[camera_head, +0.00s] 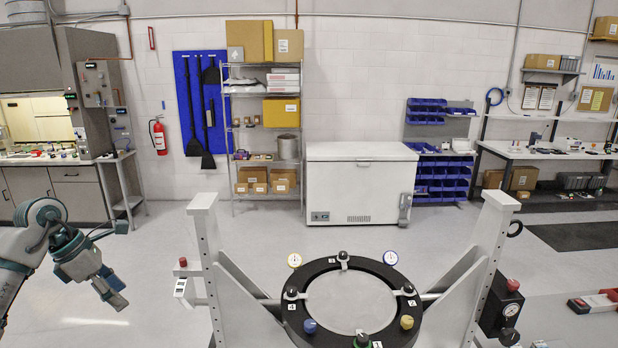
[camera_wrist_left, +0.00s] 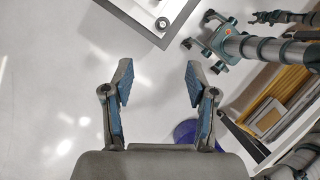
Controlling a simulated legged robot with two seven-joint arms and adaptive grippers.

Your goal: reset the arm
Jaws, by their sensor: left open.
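My left arm comes in at the left edge of the head view, and its left gripper (camera_head: 112,297) hangs in free space, left of the mirror fixture and apart from it. In the left wrist view the two blue-padded fingers of the left gripper (camera_wrist_left: 158,82) stand wide apart with nothing between them, only pale floor beyond. The mirror fixture is a black ring (camera_head: 268,312) around a pale round disc (camera_head: 350,302), set between two grey uprights. My right gripper does not show in the head view.
A grey upright (camera_head: 207,240) with a red-button box (camera_head: 184,282) stands between my left gripper and the ring. A black gauge box (camera_head: 498,305) is at right. Flat brown panels (camera_wrist_left: 275,108) and a blue round thing (camera_wrist_left: 186,130) show in the wrist view.

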